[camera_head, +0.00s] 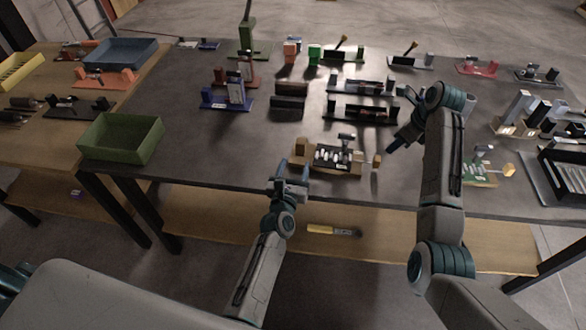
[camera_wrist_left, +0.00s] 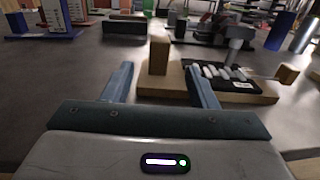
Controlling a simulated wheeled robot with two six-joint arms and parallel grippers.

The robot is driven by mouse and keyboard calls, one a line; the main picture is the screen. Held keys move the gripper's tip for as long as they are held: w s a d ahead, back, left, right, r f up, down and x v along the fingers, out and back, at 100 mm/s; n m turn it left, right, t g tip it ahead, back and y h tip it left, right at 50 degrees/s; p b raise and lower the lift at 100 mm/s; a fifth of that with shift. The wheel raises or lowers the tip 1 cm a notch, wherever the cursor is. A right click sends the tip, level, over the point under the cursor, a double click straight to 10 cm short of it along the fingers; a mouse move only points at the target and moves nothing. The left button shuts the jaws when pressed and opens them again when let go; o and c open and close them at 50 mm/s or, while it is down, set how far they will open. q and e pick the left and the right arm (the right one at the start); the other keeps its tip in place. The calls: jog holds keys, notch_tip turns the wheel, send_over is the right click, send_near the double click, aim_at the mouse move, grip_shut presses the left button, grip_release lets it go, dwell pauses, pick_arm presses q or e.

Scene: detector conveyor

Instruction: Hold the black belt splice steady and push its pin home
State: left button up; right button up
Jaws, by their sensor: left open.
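The black belt splice (camera_head: 331,155) lies on a tan wooden fixture (camera_head: 346,171) near the table's front edge. It also shows in the left wrist view (camera_wrist_left: 238,86), with pale knuckles in a row and a grey clamp-like post above. A thin rod, apparently the pin (camera_wrist_left: 258,77), runs from the knuckles toward a wooden block (camera_wrist_left: 287,74) at the right. My left gripper (camera_head: 293,171) is open and empty at the fixture's left end, its fingers pointing toward an upright wooden block (camera_wrist_left: 158,55). My right gripper (camera_head: 391,147) hangs to the right of the fixture, apart from it; its jaw opening is unclear.
A green bin (camera_head: 120,157) stands at the table's left corner. Black rail fixtures (camera_head: 358,112) and dark blocks (camera_head: 289,103) lie behind the splice. A green circuit board (camera_head: 478,174) lies at the right. The grey table (camera_head: 225,150) is bare left of the splice.

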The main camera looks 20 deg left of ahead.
aim_at(300, 147)
pick_arm(q)
jog(key=w, duration=1)
jog(key=shift+w+a, duration=0.1)
jog(key=shift+a, duration=0.15)
grip_shut()
pick_arm(e)
grip_shut()
jog(key=w+d+n+g+y, duration=0.1)
jog(key=w+d+n+g, duration=0.1)
jog(key=d+n, duration=0.4)
jog(key=shift+w+d+r, duration=0.2)
jog(key=shift+w+d, duration=0.05)
jog(key=shift+d, duration=0.6)
